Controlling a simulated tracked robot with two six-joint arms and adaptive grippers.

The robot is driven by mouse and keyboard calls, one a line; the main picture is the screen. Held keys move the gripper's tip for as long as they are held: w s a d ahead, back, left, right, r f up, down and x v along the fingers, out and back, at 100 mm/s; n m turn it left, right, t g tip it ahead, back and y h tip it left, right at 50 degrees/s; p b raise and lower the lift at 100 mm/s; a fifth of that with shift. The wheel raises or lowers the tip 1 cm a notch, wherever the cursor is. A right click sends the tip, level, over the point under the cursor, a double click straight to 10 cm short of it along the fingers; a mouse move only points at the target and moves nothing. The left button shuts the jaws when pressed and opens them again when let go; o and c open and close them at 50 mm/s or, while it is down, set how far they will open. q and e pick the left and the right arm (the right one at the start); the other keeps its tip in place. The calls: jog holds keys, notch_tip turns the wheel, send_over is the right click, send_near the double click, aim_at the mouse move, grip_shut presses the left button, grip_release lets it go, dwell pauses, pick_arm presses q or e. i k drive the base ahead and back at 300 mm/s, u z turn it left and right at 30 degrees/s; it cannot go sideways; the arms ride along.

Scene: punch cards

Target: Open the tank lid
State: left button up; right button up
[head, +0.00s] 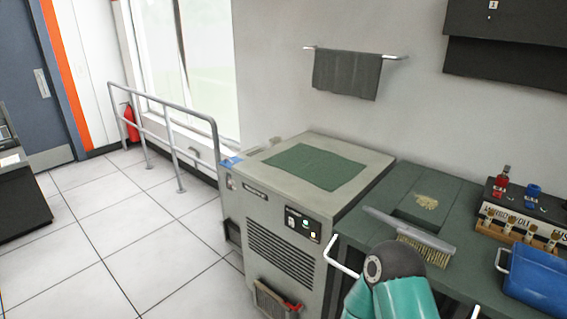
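No part in the head view is clearly marked as a tank. A grey cabinet machine (272,208) with a flat closed top stands in the middle, with a green mat (314,166) on top. To its right, a green bench (388,188) has a raised rectangular panel (428,200) lying flat, with a tan patch of crumbs on it. I cannot tell whether either top is the tank lid. A teal arm link of mine with a dark round joint rises at the bottom, in front of the bench. Neither of my grippers shows.
A long brush (410,232) lies on the bench near a blue tray (535,277) and a rack of tools (520,222). A grey handrail (173,110) and red extinguisher (131,123) are at the left. The tiled floor (110,220) is clear there. A towel (347,74) hangs behind.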

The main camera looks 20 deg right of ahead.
aim_at(235, 160)
jog(key=u, duration=0.1)
jog(key=i, duration=1.9)
jog(key=u, duration=0.3)
jog(key=i, duration=1.95)
jog(key=z, duration=0.4)
